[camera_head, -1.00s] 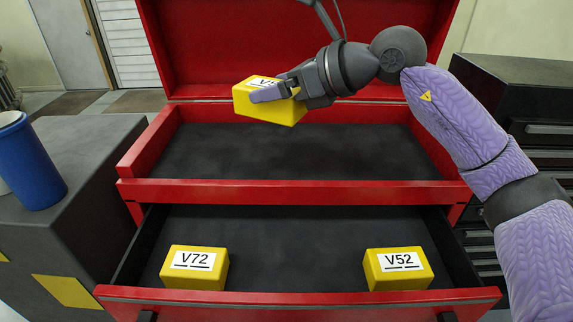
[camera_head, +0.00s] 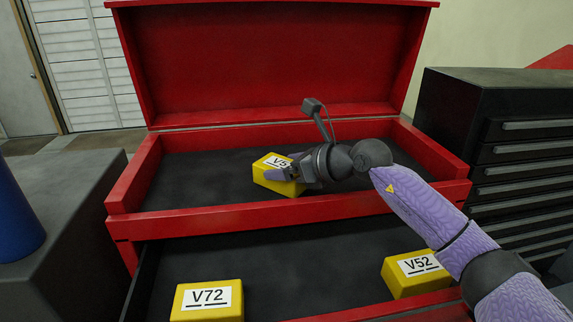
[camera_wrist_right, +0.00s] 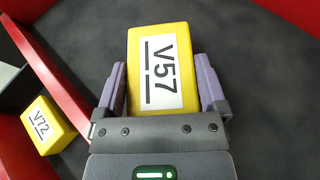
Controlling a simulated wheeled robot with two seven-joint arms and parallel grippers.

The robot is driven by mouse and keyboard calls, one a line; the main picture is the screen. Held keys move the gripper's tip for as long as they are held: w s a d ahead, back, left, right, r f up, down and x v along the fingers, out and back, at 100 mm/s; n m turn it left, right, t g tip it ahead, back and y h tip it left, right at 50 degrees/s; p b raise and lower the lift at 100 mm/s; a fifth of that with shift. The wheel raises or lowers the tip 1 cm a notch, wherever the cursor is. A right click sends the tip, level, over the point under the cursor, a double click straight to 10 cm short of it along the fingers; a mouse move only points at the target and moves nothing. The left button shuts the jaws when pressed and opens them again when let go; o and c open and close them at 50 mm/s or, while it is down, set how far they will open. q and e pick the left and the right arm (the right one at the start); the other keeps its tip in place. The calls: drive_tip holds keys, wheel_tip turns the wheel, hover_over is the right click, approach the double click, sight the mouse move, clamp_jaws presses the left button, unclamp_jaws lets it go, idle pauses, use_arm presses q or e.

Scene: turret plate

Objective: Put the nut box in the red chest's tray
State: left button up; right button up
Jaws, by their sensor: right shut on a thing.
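A yellow box (camera_head: 279,186) with a white label is in my right gripper (camera_head: 292,172), whose two fingers are shut on its sides. In the right wrist view the box (camera_wrist_right: 161,72) reads V57, with the gripper fingers (camera_wrist_right: 162,88) on either side. The box is low inside the red chest's top tray (camera_head: 200,180), near its front wall. I cannot tell whether it touches the tray floor. The red chest (camera_head: 265,65) stands with its lid up. My left gripper is not in view.
The open drawer (camera_head: 290,270) below holds a yellow box V72 (camera_head: 207,300) at left and V52 (camera_head: 416,274) at right. A black drawer cabinet (camera_head: 500,150) stands at right. A grey block (camera_head: 65,210) and a blue cylinder (camera_head: 15,215) are at left. The tray's left part is clear.

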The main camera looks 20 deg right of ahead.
drive_tip(key=shift+f, duration=0.15)
drive_tip(key=o, duration=1.3)
drive_tip(key=shift+r, duration=0.25)
drive_tip(key=shift+s+d, duration=0.2)
drive_tip(key=shift+s, duration=0.05)
drive_tip(key=b+v, duration=0.4)
drive_tip(key=v, duration=0.6)
drive_tip(key=shift+s+d+b, duration=0.15)
drive_tip(key=shift+s+b, duration=0.05)
drive_tip(key=shift+b, duration=0.15)
drive_tip(key=shift+s+d+r, duration=0.1)
drive_tip(key=shift+s+r, duration=0.05)
drive_tip(key=shift+s, duration=0.15)
drive_tip(key=shift+r, duration=0.25)
